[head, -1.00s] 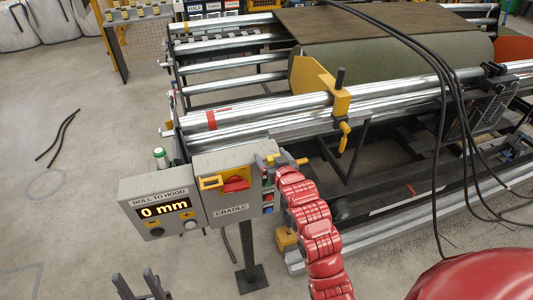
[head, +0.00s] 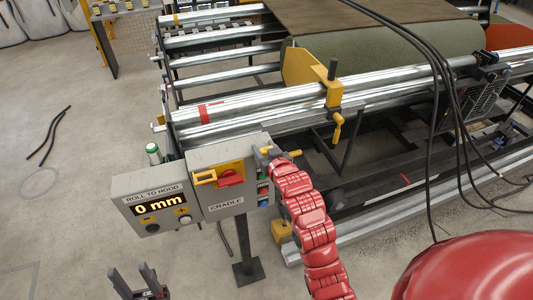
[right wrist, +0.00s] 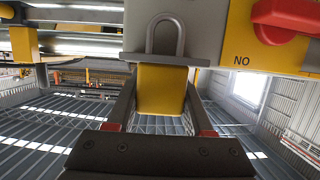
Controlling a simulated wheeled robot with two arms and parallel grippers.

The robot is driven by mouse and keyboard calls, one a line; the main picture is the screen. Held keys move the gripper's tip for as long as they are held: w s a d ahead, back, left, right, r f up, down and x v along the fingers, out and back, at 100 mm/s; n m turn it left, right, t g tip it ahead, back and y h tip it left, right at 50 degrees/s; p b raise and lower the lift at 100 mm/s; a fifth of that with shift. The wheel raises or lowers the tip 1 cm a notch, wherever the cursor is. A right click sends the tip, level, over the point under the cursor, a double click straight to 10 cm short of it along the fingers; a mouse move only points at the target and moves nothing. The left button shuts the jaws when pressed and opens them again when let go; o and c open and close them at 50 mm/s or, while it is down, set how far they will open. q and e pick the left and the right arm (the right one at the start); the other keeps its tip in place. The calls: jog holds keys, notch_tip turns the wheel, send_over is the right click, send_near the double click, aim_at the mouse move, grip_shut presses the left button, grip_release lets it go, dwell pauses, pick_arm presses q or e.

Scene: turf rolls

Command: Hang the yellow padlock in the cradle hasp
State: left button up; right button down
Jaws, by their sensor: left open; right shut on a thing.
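The yellow padlock (right wrist: 161,88) is upright between the fingers of my right gripper (right wrist: 160,112) in the right wrist view, its grey shackle (right wrist: 165,34) pointing up in front of a grey box face. In the head view my right gripper (head: 267,152) is at the upper right edge of the grey CRADLE box (head: 225,202). The shackle appears apart from the hasp. My left gripper (head: 136,280) is open and empty, low in the head view.
The ROLL TO HOOD display box (head: 160,208) reads 0 mm and adjoins the CRADLE box. Steel rollers (head: 255,105) and a turf roll (head: 385,50) lie behind. Black cables hang at right. Floor at left is mostly clear.

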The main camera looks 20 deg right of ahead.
jog(key=shift+w+r, duration=0.1)
jog(key=shift+r, duration=0.15)
notch_tip(320, 180, up, 9)
jog(key=b, duration=0.5)
jog(key=s+a+r+p, duration=0.1)
jog(key=a+p, duration=0.3)
jog(key=a, duration=1.5)
jog(key=shift+r, duration=0.25)
jog(key=shift+s+a, duration=0.1)
notch_tip(320, 180, down, 6)
jog(key=b, duration=0.5)
